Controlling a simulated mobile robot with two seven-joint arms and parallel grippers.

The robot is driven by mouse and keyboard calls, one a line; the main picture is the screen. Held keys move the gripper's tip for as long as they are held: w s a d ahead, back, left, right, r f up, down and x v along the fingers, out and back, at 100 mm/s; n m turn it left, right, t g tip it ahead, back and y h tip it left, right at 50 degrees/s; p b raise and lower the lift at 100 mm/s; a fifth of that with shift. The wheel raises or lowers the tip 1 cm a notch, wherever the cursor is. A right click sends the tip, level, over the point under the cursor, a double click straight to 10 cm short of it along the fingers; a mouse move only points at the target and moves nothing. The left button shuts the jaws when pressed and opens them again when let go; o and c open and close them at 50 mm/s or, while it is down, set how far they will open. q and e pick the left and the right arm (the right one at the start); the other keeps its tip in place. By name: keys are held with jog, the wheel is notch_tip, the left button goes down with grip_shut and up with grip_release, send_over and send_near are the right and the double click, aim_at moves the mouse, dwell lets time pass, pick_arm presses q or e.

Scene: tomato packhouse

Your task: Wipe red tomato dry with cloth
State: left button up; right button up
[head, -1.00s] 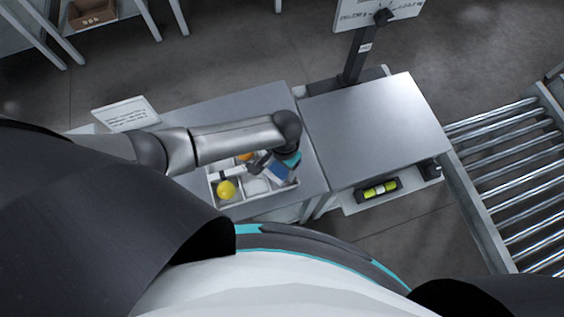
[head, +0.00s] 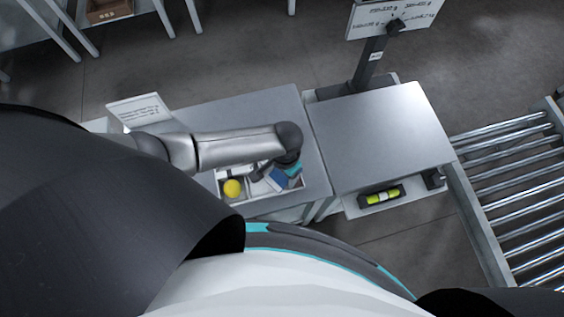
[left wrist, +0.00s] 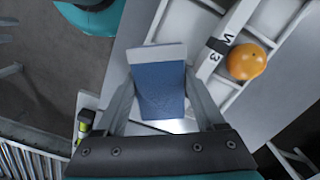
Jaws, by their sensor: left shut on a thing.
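My left gripper (head: 271,176) is over the right part of a white divided tray (head: 262,209). In the left wrist view its fingers (left wrist: 160,82) are shut on a blue block-like piece with a pale end (left wrist: 158,92), which looks like the folded cloth. The blue piece also shows in the head view (head: 277,180). I see no red tomato. An orange tomato (left wrist: 246,62) sits in the tray beside a black-and-white marked strip, clear of the fingers. A yellow tomato (head: 232,188) sits at the tray's left. My right gripper is not in view.
The tray stands on a grey metal table (head: 245,110). A bare metal-topped stand (head: 385,130) with a sign post adjoins it at right. A roller conveyor (head: 510,185) lies farther right. A small white sign (head: 140,110) stands at the table's back left.

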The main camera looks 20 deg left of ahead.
pick_arm(q)
jog(key=shift+w+d+f+b, duration=0.25)
jog(key=shift+w+f+b, duration=0.1)
jog(key=shift+w, duration=0.25)
jog(key=shift+w+d+r, duration=0.1)
jog(key=shift+w, duration=0.1)
jog(key=shift+s+a+r+p, duration=0.1)
jog(key=shift+s+a+p, duration=0.15)
jog(key=shift+s+p, duration=0.2)
jog(key=shift+s+a+p, duration=0.35)
jog(key=shift+s+p, duration=0.15)
jog(key=shift+s, duration=0.25)
jog(key=shift+w, duration=0.1)
